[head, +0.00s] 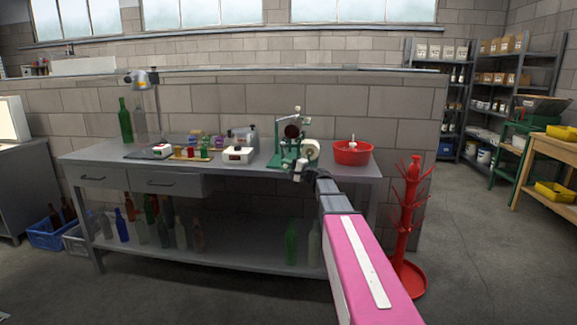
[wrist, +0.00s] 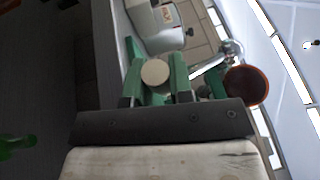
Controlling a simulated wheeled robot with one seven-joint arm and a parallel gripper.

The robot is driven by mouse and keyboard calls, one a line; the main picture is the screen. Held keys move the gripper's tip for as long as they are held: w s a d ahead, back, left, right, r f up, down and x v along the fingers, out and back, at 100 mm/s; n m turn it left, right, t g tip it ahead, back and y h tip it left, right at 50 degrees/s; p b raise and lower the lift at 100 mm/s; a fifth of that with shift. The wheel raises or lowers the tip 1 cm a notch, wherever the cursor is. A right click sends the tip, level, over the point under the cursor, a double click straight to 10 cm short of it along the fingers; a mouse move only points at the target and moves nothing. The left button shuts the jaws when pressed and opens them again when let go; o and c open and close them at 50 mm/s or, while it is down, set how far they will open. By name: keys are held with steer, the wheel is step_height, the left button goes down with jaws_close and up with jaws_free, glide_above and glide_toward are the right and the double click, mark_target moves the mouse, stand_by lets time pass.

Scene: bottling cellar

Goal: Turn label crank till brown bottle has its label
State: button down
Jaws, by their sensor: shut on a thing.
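The green label machine (head: 282,160) stands on the grey bench, right of its middle. A white label roll (head: 309,149) sits on its right side. The brown bottle (head: 292,131) lies in the machine, seen nearly end-on; it also shows as a brown disc in the wrist view (wrist: 246,88). No label can be made out on it. My gripper (head: 298,174) is at the machine's front. In the wrist view its fingers (wrist: 155,92) are shut on the crank's cream round knob (wrist: 155,72). The crank arm is hidden.
A red bowl (head: 352,153) is close right of the machine. A white boxy device (head: 239,154) stands to its left. A red bottle tree (head: 410,210) stands on the floor right of the bench (head: 90,156). Several bottles stand on the lower shelf.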

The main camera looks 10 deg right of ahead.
steer(key=w+a+r+m+t+y, duration=0.2)
steer(key=a+r, duration=0.3)
steer(key=a, duration=0.4)
steer(key=shift+w+a+m+t, duration=0.3)
steer(key=shift+w+a+t, duration=0.15)
steer(key=shift+t, duration=0.45)
stand_by(1.2)
steer(key=shift+r, duration=0.25)
stand_by(0.5)
steer(key=c, duration=1)
jaws_free()
steer(key=shift+d, duration=0.15)
steer(key=shift+c, duration=0.2)
steer(key=shift+w, duration=0.1)
